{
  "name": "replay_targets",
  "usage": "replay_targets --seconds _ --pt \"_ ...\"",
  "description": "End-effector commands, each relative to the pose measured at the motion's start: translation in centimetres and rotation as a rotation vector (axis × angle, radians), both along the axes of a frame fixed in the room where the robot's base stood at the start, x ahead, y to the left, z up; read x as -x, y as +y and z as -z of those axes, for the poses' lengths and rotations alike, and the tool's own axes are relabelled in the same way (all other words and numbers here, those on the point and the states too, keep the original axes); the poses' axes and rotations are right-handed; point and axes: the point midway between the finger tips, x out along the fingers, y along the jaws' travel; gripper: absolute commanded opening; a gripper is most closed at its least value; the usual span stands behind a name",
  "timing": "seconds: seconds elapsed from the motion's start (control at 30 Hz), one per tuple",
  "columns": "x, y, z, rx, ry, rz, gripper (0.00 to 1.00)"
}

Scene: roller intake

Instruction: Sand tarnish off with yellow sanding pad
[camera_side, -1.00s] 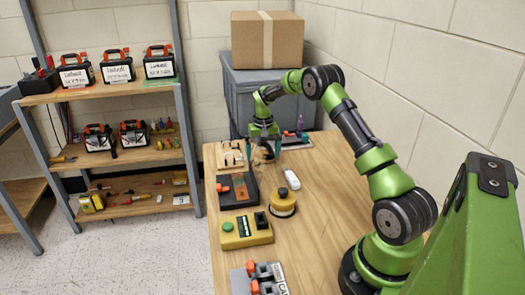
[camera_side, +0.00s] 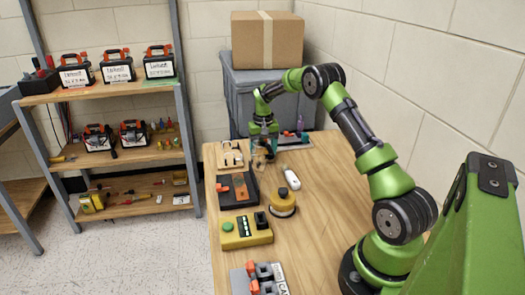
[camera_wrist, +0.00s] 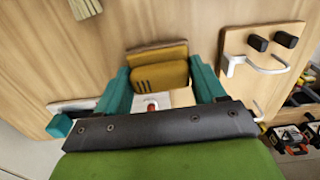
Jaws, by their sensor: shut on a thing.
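My gripper (camera_wrist: 160,82) has two teal fingers, shut on the sides of a yellow sanding pad (camera_wrist: 160,72) with dark slots and a brown edge. A white piece with a red spot (camera_wrist: 152,104) shows just below the pad in the wrist view. I cannot tell whether the pad touches it. In the side view my gripper (camera_side: 263,152) points down at the far part of the wooden table (camera_side: 325,190), right of a wooden board with white hooks (camera_side: 229,155). The pad is small and unclear there. I cannot make out the tarnish in either view.
A white item (camera_side: 291,170) lies right of the gripper. A grey bin (camera_side: 275,95) is behind. The table's right part is fairly clear.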

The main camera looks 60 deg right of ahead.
Motion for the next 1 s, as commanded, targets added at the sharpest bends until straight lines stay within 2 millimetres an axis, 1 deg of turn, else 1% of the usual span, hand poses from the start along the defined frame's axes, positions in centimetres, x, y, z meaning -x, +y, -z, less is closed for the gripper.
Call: replay_targets --seconds 0.03,0.3,0.47,0.53,0.83,0.97,1.0 --pt "-0.1 0.0 -0.9 0.003 -0.004 0.0 0.21" --pt "-0.1 0.0 -6.3 0.002 -0.004 0.0 0.21" --pt "-0.1 0.0 -8.8 0.003 -0.003 -0.001 0.21" --pt "-0.1 0.0 -10.1 0.003 -0.004 -0.001 0.21" --pt "-0.1 0.0 -18.1 0.003 -0.006 0.001 0.21" --pt "-0.1 0.0 -20.5 0.003 -0.004 0.0 0.21" --pt "-0.1 0.5 -20.4 -0.002 -0.001 0.032 0.21"
